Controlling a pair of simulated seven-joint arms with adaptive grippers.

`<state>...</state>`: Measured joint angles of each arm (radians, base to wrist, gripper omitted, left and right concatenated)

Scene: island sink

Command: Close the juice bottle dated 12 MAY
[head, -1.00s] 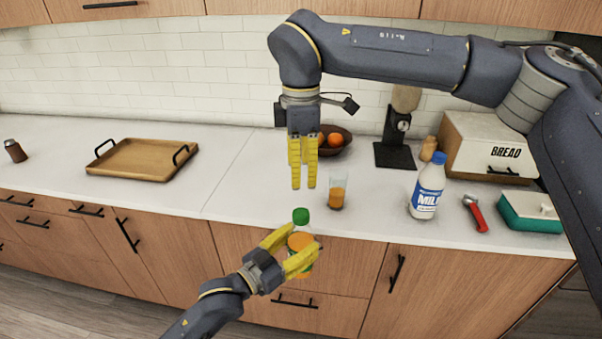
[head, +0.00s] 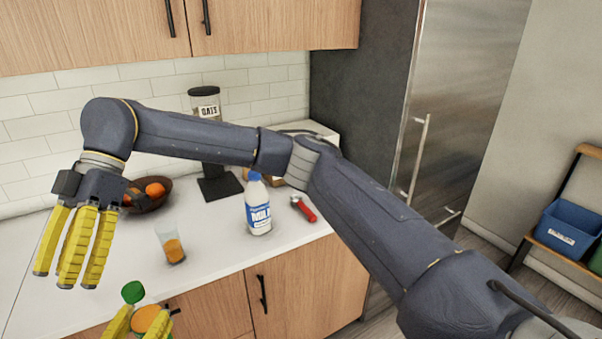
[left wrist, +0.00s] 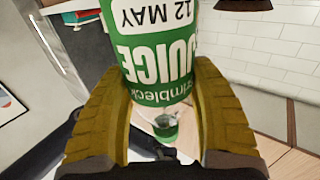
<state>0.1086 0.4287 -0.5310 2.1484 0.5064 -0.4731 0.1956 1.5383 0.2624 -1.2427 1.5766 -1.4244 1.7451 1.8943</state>
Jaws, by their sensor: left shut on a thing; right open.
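The juice bottle (head: 147,318), orange with a green top, stands between the yellow fingers of my left gripper (head: 150,311) at the bottom edge of the head view. My left gripper is shut on it, in front of the counter. In the left wrist view the bottle (left wrist: 158,50) shows a green and white label, upside down, reading "12 MAY" and "JUICE". A green cap (head: 133,291) sits at its top; I cannot tell whether it is fully seated. My right gripper (head: 68,275) is open and empty, pointing down, above and left of the bottle. The bottle's lower part is out of the head view.
On the white counter (head: 215,250) stand a glass with orange juice (head: 171,245), a milk bottle (head: 258,205), a red-handled tool (head: 304,209), a fruit bowl (head: 150,196) and an oats dispenser (head: 207,105). A steel fridge (head: 460,90) and a shelf with a blue bin (head: 567,228) stand at the right.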

